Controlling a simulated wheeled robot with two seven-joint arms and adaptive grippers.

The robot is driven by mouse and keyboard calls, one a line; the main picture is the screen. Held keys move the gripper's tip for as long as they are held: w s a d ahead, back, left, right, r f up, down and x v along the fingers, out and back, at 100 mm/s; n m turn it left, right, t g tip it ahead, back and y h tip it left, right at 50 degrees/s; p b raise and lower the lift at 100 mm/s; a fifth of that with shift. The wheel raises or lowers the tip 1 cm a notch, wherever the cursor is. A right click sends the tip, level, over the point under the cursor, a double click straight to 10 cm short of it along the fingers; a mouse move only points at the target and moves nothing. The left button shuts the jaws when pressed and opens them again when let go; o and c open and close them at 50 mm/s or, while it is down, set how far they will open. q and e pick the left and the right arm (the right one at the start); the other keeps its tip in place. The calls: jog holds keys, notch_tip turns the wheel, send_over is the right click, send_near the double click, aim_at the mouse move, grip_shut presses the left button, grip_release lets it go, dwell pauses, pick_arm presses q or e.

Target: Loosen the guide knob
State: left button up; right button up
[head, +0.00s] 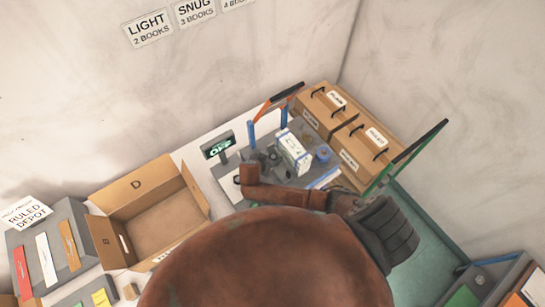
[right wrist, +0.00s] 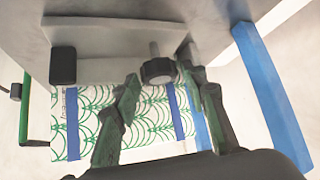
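The guide knob (right wrist: 158,71) is a black ribbed knob on a light metal shaft, seen below a grey plate in the right wrist view. My right gripper (right wrist: 160,80) has its two green fingers apart, one on each side of the knob. I see narrow gaps between the fingertips and the knob and cannot tell whether either touches. In the head view the right gripper (head: 262,158) is small and dark at the work station, partly hidden by my arm, and the knob cannot be made out. My left gripper is not seen.
In the head view, a small display (head: 217,146), an open cardboard box (head: 150,205) and closed boxes (head: 362,148) surround the station.

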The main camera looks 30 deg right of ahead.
jog(key=c, duration=0.8)
jog(key=shift+s+f+n+b, duration=0.1)
jog(key=shift+f+n+b, duration=0.05)
jog(key=shift+n+b, duration=0.2)
jog(key=shift+n+t+y, duration=0.25)
jog(key=shift+t+y, duration=0.05)
jog(key=shift+t, duration=0.1)
jog(key=shift+s+n+t+y, duration=0.1)
jog(key=shift+n+t+y, duration=0.2)
jog(key=shift+n, duration=0.3)
jog(key=shift+d+r+n+t+y, duration=0.2)
jog(key=shift+n+t+y, duration=0.3)
jog(key=shift+n, duration=0.5)
jog(key=shift+n+t+y+p, duration=0.4)
jog(key=shift+n+y, duration=0.2)
jog(key=shift+n, duration=0.5)
